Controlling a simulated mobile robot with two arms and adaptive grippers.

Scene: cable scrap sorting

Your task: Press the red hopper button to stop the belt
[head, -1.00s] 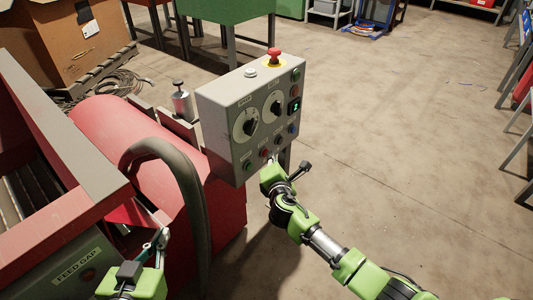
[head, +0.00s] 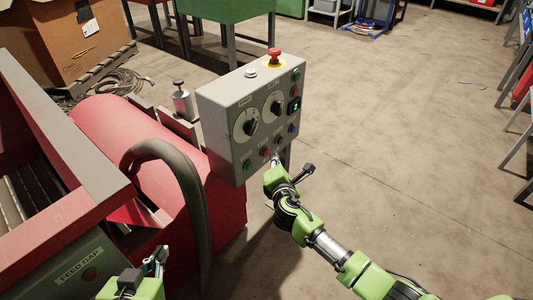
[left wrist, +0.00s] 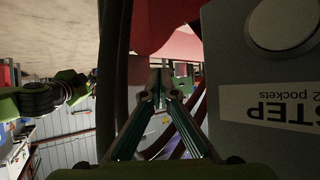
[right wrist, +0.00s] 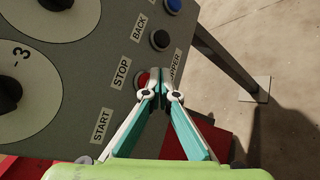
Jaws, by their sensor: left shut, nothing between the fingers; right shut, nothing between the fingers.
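The grey control box (head: 225,115) stands at the centre of the head view. A red button (right wrist: 143,78) sits beside the STOP label in the right wrist view, partly covered by my fingertips. A label ending in "PPER" (right wrist: 177,65) shows just past them; any button belonging to it is hidden. My right gripper (right wrist: 160,92) is shut and empty, close in front of the panel's lower edge; I cannot tell whether it touches. My left gripper (head: 162,256) is shut and empty, low at the left by the machine; its fingers also show in the left wrist view (left wrist: 160,82).
A red mushroom button (head: 274,55) stands on top of the box. A black button (right wrist: 160,40) and a blue one are near my right fingertips. A thick grey hose (head: 190,190) curves beside the red machine (head: 110,130). The floor at right is open.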

